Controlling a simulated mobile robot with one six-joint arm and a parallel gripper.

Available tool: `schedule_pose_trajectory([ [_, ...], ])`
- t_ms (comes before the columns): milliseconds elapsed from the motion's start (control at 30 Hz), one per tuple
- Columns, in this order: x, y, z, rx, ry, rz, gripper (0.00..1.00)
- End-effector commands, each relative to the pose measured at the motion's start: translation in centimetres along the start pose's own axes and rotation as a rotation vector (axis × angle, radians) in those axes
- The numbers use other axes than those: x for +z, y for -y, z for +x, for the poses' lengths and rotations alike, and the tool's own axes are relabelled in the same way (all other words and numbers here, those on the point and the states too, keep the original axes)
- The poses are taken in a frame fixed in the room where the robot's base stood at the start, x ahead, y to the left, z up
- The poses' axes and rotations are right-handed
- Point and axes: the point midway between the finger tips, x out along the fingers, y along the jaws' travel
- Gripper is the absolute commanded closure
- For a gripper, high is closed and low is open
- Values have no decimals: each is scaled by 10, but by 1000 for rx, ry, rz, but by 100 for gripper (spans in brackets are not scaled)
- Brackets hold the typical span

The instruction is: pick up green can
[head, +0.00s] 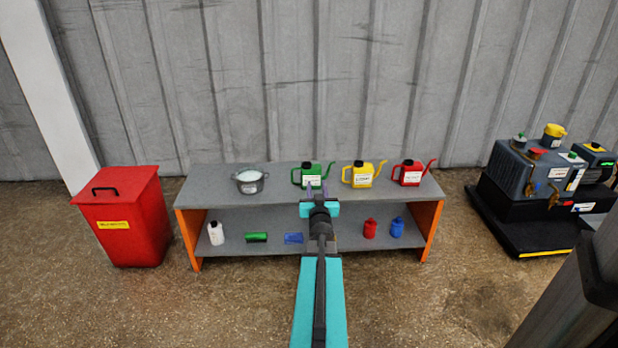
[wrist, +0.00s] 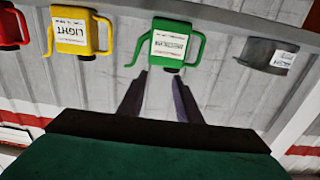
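The green can (head: 311,175) stands on the top shelf of the grey bench, with a white label, a handle and a spout. In the wrist view, which is upside down, the green can (wrist: 171,44) is ahead of my gripper (wrist: 160,76). The two dark fingers are apart with nothing between them, and their tips point at the can. In the head view my gripper (head: 318,189) is in front of the can and hides its lower part. I cannot tell how large the gap to the can is.
A yellow can (head: 362,175) and a red can (head: 409,173) stand right of the green can. A grey pot (head: 250,182) stands to its left. The lower shelf (head: 340,246) holds small bottles and boxes. A red bin (head: 119,218) and a pump unit (head: 535,175) flank the bench.

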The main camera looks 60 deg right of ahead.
Motion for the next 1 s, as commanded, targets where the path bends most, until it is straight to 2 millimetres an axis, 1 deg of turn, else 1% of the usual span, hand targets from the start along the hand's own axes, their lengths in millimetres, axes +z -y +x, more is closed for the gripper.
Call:
schedule_pose_trajectory([
  [67, 0, 7, 0, -8, 0, 0, 69],
  [100, 0, 10, 0, -11, 0, 0, 67],
  [167, 0, 13, -1, -15, 0, 0, 57],
  [300, 0, 18, 0, -20, 0, 0, 33],
  [367, 0, 19, 1, -22, 0, 0, 25],
  [567, 2, 20, 13, -23, 0, 0, 25],
  [1000, 2, 22, 53, -24, 0, 1, 25],
])
